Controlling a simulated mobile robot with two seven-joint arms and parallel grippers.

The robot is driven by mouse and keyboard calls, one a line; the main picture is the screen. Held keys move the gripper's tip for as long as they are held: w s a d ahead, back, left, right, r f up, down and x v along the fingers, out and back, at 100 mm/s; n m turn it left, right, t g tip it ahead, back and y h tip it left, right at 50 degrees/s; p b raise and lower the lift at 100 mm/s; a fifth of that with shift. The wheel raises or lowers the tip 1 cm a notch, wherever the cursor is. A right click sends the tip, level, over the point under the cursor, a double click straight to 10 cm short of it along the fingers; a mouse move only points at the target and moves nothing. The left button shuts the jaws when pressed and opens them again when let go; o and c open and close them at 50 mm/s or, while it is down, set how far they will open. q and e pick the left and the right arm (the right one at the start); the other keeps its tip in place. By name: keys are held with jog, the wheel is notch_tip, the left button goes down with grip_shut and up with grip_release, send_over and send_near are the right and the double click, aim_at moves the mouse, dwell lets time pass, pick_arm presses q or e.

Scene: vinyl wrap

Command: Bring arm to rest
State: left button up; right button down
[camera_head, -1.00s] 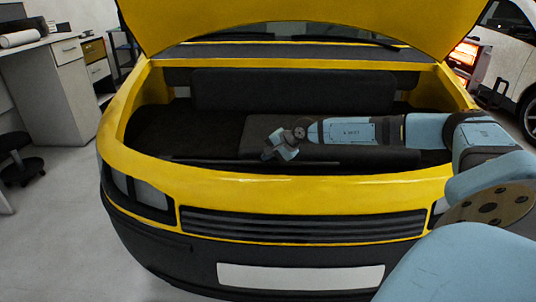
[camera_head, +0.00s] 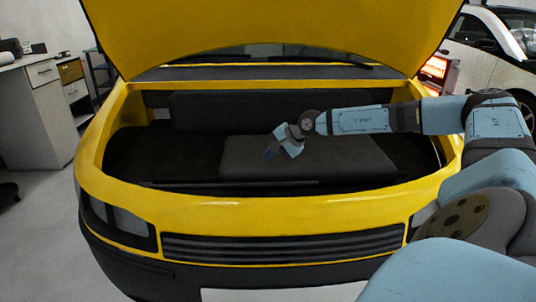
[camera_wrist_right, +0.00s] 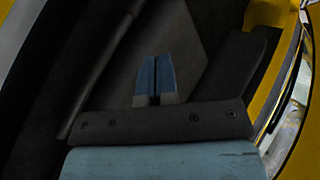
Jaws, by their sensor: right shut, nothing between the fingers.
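My right arm reaches in from the right of the head view, over the open front compartment of a yellow car (camera_head: 260,207). My right gripper (camera_head: 270,153) points down and to the left above the dark compartment floor. In the right wrist view its two blue fingers (camera_wrist_right: 154,78) are together with nothing between them. My left gripper is in neither view.
The yellow hood (camera_head: 270,35) is raised above the arm. A dark grey block (camera_head: 310,158) lies in the compartment below it. The compartment's front rim is close to the arm. A white desk (camera_head: 45,110) stands at left; a white car (camera_head: 495,45) is behind at right.

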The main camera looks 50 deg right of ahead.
dwell(0.4)
